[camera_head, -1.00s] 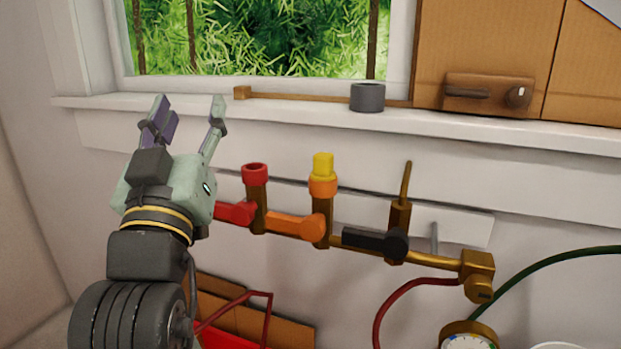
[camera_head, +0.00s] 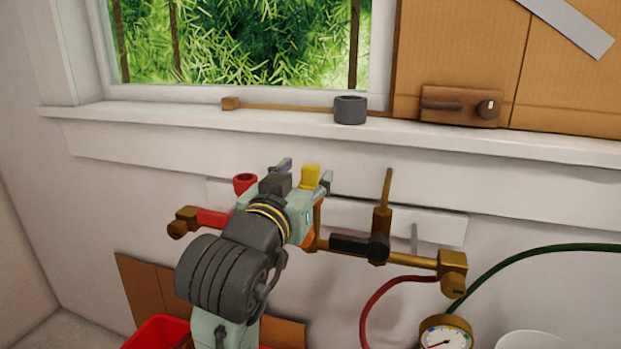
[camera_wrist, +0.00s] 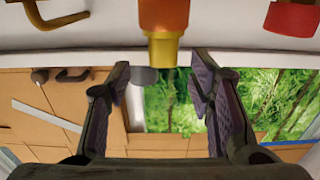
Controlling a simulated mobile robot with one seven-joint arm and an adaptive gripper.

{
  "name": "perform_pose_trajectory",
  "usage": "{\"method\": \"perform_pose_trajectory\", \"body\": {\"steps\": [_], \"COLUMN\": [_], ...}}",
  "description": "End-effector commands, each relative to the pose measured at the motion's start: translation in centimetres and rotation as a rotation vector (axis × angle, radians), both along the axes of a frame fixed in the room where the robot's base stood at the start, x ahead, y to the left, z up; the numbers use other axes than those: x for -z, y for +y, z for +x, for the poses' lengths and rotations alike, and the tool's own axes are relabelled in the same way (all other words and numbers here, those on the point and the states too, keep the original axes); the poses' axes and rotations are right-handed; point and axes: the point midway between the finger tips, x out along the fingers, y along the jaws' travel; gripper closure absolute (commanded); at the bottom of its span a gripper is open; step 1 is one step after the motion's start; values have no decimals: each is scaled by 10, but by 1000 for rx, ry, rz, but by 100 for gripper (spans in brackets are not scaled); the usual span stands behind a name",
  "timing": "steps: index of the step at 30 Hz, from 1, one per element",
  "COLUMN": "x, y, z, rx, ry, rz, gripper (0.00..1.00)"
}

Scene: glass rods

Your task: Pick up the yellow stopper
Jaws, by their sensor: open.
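The yellow stopper (camera_head: 311,177) sits upright in the orange-topped fitting on the brass pipe below the window sill. In the wrist view the yellow stopper (camera_wrist: 163,50) shows upside down under its orange collar (camera_wrist: 163,15), at the top centre. My gripper (camera_head: 305,180) is at the stopper's height, with one finger seen to each side of it in the head view. In the wrist view my gripper (camera_wrist: 162,75) is open and empty, and the stopper lies just beyond and between the fingertips. The lower part of the fitting is mostly hidden by my gripper in the head view.
A red-topped outlet (camera_head: 245,183) stands left of the stopper. A black valve handle (camera_head: 358,244) and thin brass rod (camera_head: 387,190) stand to the right. A grey ring (camera_head: 350,109) rests on the window sill (camera_head: 430,130) above. A gauge (camera_head: 445,334) hangs lower right.

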Motion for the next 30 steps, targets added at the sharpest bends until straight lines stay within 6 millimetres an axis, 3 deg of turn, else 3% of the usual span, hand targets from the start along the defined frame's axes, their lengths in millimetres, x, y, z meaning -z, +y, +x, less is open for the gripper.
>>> {"method": "perform_pose_trajectory", "body": {"steps": [9,18,30], "x": [3,3,3], "y": [-10,-12,-11], "z": [42,46,45], "rx": [1,0,0], "ry": [3,0,0], "rz": [0,0,-1], "gripper": [52,52,79]}}
